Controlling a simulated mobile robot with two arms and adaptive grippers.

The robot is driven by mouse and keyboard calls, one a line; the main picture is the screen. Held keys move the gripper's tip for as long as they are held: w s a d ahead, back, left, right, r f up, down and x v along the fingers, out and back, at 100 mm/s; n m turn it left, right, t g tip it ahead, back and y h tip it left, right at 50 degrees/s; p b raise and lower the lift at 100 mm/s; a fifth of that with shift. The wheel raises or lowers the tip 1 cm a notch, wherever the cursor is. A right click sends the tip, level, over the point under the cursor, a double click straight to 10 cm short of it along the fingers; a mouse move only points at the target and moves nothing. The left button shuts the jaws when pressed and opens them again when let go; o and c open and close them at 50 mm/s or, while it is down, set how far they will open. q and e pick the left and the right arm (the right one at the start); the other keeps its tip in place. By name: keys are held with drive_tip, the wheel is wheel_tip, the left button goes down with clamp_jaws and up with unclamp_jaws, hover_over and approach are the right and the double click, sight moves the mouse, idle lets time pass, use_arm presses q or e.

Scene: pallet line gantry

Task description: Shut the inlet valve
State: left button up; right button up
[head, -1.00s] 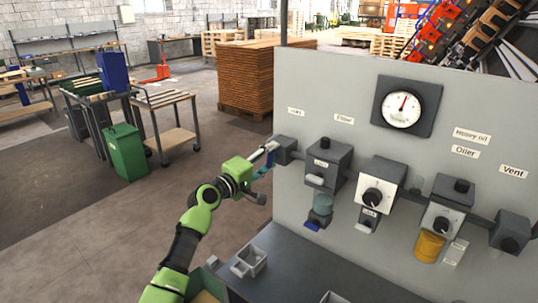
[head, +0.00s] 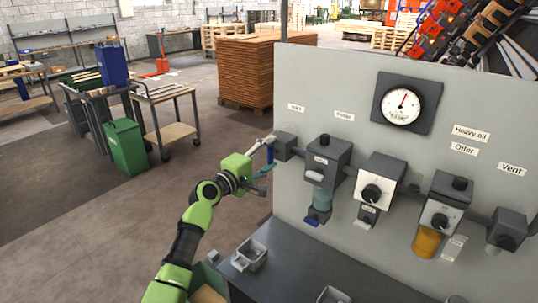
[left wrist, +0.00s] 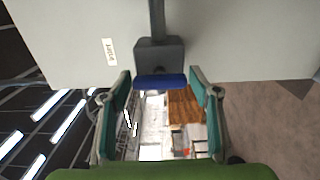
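The inlet valve is a dark grey block (head: 285,147) at the left edge of the grey panel, with a blue handle (head: 270,153) on its outer side. In the left wrist view, the valve block (left wrist: 158,55) is straight ahead and the blue handle (left wrist: 160,82) lies across between the fingertips. My left gripper (head: 264,158) is open around the handle. Its two teal fingers (left wrist: 160,88) are close to the handle's ends; I cannot tell whether they touch. The inlet label (left wrist: 109,52) is on the panel beside the block. My right gripper is not in view.
The panel carries a gauge (head: 403,104), a filter unit (head: 328,160), a regulator (head: 378,185), an oiler with an amber bowl (head: 426,243) and a vent valve (head: 507,231). A dark bench (head: 300,270) with a grey bin (head: 249,256) stands below.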

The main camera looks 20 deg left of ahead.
use_arm(q)
drive_tip(key=shift+s+a, duration=0.1)
drive_tip(key=shift+s, duration=0.05)
drive_tip(key=v, duration=1.1)
drive_tip(key=shift+s, duration=0.35)
